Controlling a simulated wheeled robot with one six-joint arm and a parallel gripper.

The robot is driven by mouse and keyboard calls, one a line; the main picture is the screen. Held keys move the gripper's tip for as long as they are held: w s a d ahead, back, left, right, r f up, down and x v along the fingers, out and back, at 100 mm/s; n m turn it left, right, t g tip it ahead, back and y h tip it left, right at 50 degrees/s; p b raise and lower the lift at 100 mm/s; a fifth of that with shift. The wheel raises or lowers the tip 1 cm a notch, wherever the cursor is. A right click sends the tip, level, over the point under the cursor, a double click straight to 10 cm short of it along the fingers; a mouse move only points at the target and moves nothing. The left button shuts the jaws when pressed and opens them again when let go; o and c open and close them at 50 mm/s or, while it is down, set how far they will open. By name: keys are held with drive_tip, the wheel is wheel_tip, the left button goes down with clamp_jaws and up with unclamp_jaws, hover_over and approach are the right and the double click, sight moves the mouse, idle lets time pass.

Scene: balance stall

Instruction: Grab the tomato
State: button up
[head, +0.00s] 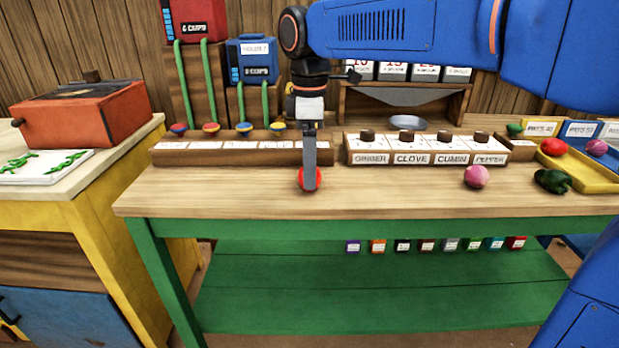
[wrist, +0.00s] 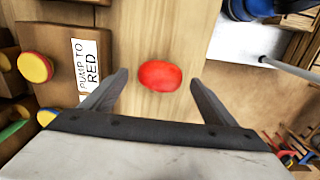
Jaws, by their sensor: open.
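A round red tomato (wrist: 160,75) lies on the wooden tabletop, in the middle of the wrist view. My gripper (wrist: 160,82) is open, with one finger on each side of the tomato and a gap to each. In the head view my gripper (head: 310,170) points down over the tomato (head: 302,179), and a finger hides its middle. Another red tomato-like item (head: 553,147) lies in the yellow tray (head: 590,181) at the right.
A wooden rack labelled GINGER, CLOVE, CUMIN and PEPPER (head: 425,158) stands behind to the right. A pink-purple onion (head: 476,177) and a dark green pepper (head: 552,181) lie right. A long wooden block (head: 225,157) is behind left. The tabletop's front (head: 380,205) is clear.

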drive_tip(key=shift+f, duration=1.2)
drive_tip(key=c, duration=1.1)
drive_tip(key=shift+c, duration=0.2)
